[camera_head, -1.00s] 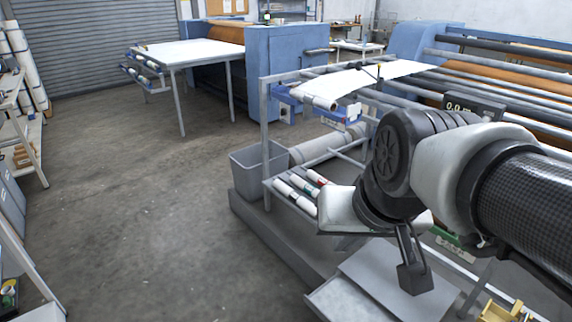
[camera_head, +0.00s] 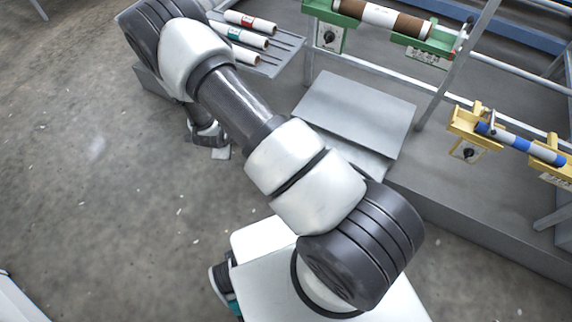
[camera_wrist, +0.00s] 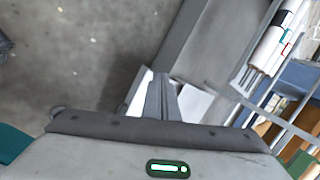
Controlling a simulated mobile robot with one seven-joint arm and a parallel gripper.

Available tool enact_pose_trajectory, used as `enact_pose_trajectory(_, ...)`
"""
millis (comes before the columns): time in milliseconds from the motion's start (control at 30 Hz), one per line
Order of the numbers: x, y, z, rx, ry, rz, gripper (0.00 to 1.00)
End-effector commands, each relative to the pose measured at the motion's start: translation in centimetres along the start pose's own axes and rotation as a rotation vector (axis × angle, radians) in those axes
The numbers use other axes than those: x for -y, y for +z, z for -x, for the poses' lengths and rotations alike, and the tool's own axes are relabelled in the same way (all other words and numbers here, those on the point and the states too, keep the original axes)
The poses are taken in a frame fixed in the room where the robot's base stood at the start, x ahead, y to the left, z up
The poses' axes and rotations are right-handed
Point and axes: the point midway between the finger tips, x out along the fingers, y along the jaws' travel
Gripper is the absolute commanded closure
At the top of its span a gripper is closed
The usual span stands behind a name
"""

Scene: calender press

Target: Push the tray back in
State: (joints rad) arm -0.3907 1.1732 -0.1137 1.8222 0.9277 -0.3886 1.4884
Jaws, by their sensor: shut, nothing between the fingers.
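The tray (camera_head: 368,161) is a pale grey sheet-like part showing under the front edge of a flat grey cover plate (camera_head: 352,112), on the low platform. My arm covers its left part, so how far it sticks out is unclear. My gripper (camera_wrist: 163,88) is shut and empty in the wrist view, its narrow fingers pointing away. Pale flat surfaces (camera_wrist: 194,104) show on both sides of the fingers, possibly the tray or plate. Contact cannot be told. In the head view, the hand hangs left of the plate, over the floor, partly hidden by my arm.
A rack with several white rolls (camera_head: 248,40) stands behind the plate. A green holder with a brown roll (camera_head: 345,12) and a yellow holder with a blue roll (camera_head: 515,140) are to the right. The grey platform (camera_head: 470,220) runs along the machine. Open floor lies left and front.

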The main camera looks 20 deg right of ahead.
Motion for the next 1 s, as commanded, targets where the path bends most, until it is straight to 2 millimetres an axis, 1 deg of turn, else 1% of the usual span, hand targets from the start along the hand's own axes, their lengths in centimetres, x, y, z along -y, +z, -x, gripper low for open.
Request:
enact_pose_trajectory(33,-4.0,-2.3,-4.3,-0.060,-0.020,-0.050,1.00)
enact_pose_trajectory(67,-5.4,-3.5,-5.9,-0.088,-0.040,-0.085,1.00)
enact_pose_trajectory(100,-7.2,-5.1,-7.8,-0.124,-0.070,-0.127,1.00)
enact_pose_trajectory(200,-10.8,-9.0,-11.2,-0.194,-0.142,-0.211,1.00)
enact_pose_trajectory(300,-13.2,-12.1,-13.2,-0.239,-0.203,-0.264,1.00)
enact_pose_trajectory(333,-13.7,-12.7,-13.6,-0.247,-0.217,-0.277,1.00)
enact_pose_trajectory(433,-14.6,-14.2,-14.3,-0.265,-0.250,-0.301,1.00)
enact_pose_trajectory(567,-14.8,-15.1,-15.3,-0.272,-0.263,-0.312,1.00)
enact_pose_trajectory(633,-14.7,-15.3,-16.2,-0.272,-0.262,-0.313,1.00)
enact_pose_trajectory(1000,-13.2,-17.6,-23.5,-0.271,-0.260,-0.309,1.00)
